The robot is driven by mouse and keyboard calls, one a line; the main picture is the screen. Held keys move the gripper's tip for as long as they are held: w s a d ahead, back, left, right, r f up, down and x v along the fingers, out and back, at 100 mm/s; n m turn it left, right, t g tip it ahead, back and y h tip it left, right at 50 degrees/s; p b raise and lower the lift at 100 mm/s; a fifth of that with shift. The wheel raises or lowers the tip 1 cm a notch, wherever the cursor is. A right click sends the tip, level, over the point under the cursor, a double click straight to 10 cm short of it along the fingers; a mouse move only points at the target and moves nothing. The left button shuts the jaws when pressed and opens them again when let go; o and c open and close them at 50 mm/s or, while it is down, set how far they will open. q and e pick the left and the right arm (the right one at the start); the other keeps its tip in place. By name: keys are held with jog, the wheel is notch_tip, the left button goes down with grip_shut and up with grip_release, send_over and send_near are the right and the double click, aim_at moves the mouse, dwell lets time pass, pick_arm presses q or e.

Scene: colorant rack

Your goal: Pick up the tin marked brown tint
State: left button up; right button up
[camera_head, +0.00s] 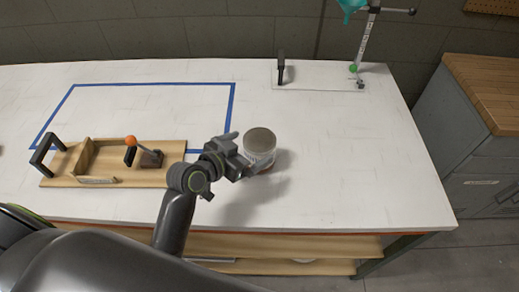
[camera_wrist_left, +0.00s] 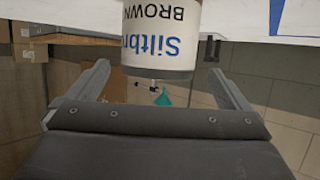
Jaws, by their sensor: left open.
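The tin (camera_head: 260,141) stands upright on the white table, with a dark grey lid, right of the taped area. In the left wrist view the tin (camera_wrist_left: 162,38) appears upside down, its white label reading "Siltbr…" in blue and "BROWN" in black; the rest of the label is cut off. My left gripper (camera_head: 241,160) is at the tin's left side, low beside it. In the wrist view its two fingers are open, one on each side of the tin's lid end, with gaps visible. My right gripper is not in view.
A wooden tray (camera_head: 60,182) with a black handle and an orange-knobbed lever (camera_head: 131,141) lies to the left. Blue tape (camera_head: 150,84) marks a rectangle. A clear plate with a stand (camera_head: 366,45) and teal funnel is at the back right. The table right of the tin is clear.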

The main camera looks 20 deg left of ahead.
aim_at(260, 142)
pick_arm(q)
jog(key=shift+w+d, duration=0.2)
jog(key=shift+w, duration=0.15)
jog(key=p+x, duration=0.1)
jog(key=x, duration=0.2)
jog(key=shift+d, duration=0.15)
jog(key=shift+w+d+f, duration=0.15)
jog(key=shift+w+f, duration=0.1)
jog(key=shift+w, duration=0.3)
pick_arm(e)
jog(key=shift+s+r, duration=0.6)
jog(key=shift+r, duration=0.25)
pick_arm(q)
jog(key=shift+r, duration=0.1)
jog(key=c, duration=1.2)
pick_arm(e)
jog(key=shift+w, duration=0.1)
